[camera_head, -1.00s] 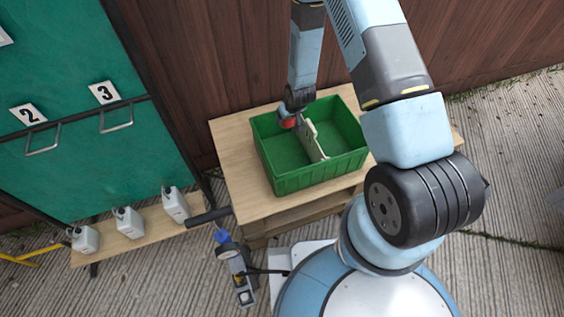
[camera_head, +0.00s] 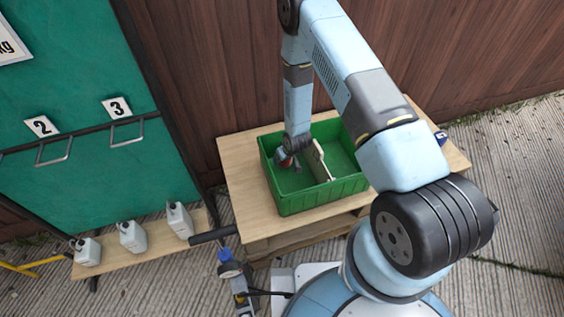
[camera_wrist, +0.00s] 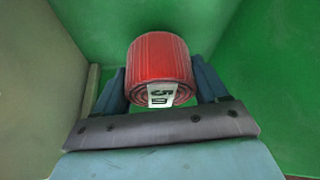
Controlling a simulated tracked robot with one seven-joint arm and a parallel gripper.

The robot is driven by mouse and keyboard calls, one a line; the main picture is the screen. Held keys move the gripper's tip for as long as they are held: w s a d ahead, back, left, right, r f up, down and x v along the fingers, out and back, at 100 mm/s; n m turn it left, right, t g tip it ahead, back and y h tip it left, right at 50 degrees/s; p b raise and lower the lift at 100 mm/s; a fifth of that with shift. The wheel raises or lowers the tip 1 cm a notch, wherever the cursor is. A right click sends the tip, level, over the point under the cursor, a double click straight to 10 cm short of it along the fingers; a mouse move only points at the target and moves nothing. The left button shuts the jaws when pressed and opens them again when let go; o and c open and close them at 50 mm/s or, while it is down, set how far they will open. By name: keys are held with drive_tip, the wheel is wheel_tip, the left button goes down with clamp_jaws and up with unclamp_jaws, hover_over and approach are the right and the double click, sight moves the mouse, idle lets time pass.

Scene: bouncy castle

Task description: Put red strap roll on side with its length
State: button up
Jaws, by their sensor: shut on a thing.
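The red strap roll (camera_wrist: 160,58) is between the fingers of my gripper (camera_wrist: 160,88) in the wrist view. Its coiled end faces the camera and bears a white label (camera_wrist: 161,95) with dark sideways characters, one like a 5. In the head view my gripper (camera_head: 292,162) reaches down into the left compartment of the green crate (camera_head: 318,197). Whether the roll touches the crate floor cannot be told.
A pale divider (camera_head: 318,160) stands close to the right of my gripper. The crate is on a wooden table (camera_head: 240,180). A blue item (camera_head: 441,137) lies at the table's right. White jugs (camera_head: 132,237) stand on a bench by a green board (camera_head: 75,100) with hooks numbered 2 and 3.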

drive_tip(key=shift+f, duration=1.65)
drive_tip(key=o, duration=1.3)
drive_tip(key=shift+c, duration=0.2)
drive_tip(key=shift+r, duration=0.1)
drive_tip(key=v, duration=1.2)
